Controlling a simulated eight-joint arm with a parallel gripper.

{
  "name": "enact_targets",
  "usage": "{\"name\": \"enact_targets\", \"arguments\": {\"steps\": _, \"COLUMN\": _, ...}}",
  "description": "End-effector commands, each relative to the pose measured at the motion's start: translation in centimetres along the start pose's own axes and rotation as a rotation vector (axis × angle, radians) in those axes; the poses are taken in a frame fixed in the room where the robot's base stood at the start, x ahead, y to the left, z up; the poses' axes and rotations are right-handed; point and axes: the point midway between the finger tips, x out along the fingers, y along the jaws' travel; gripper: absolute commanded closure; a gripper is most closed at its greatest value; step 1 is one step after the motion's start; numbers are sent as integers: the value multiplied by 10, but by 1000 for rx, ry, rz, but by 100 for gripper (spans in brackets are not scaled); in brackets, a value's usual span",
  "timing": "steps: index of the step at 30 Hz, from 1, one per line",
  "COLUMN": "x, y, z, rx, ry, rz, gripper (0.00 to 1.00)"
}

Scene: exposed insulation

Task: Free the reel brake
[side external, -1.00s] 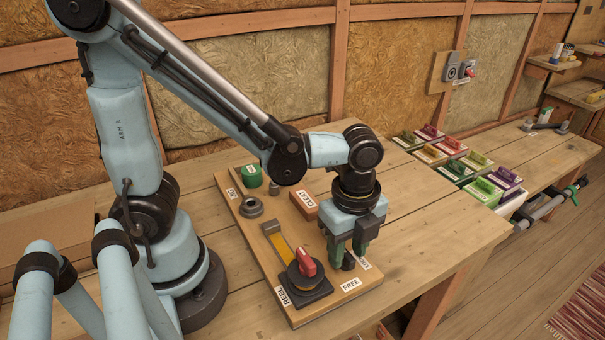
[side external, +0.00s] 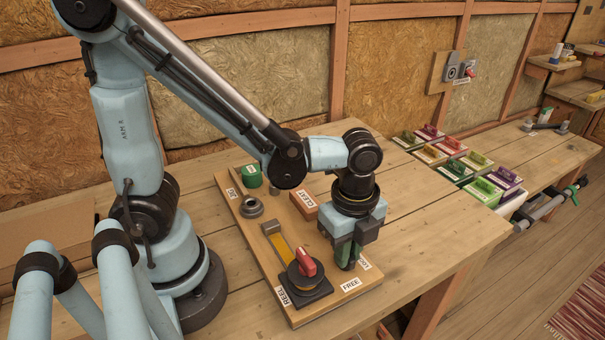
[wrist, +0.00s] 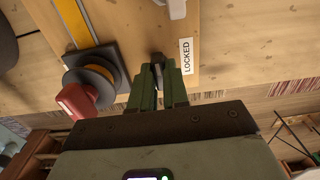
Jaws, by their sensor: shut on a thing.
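My gripper (side external: 347,258) points down over the right end of a wooden board (side external: 258,241). Its green fingers, also in the wrist view (wrist: 158,93), are shut on a small dark lever (wrist: 157,68), whose lower part they hide. The LOCKED label (wrist: 186,56) is right beside it in the wrist view. The FREE label (side external: 350,284) lies on the board's near edge in the side view. Left of the gripper is a reel with a red handle (side external: 305,263) on a black square base, and a yellow strap (side external: 282,247) runs from it. The REEL label (side external: 283,296) is beside it.
The board also carries a brown block labelled CLEAT (side external: 304,205), a grey ring (side external: 251,207) and a green cylinder (side external: 251,176). Coloured boxes (side external: 463,165) stand farther right on the bench. The bench top (side external: 440,225) right of the board is clear.

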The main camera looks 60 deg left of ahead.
Motion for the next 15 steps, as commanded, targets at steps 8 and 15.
{"name": "enact_targets", "arguments": {"steps": 8, "x": 0, "y": 0, "z": 0, "rx": -113, "ry": 0, "rz": 1, "gripper": 100}}
{"name": "enact_targets", "arguments": {"steps": 15, "x": 0, "y": 0, "z": 0, "rx": -315, "ry": 0, "rz": 1, "gripper": 100}}
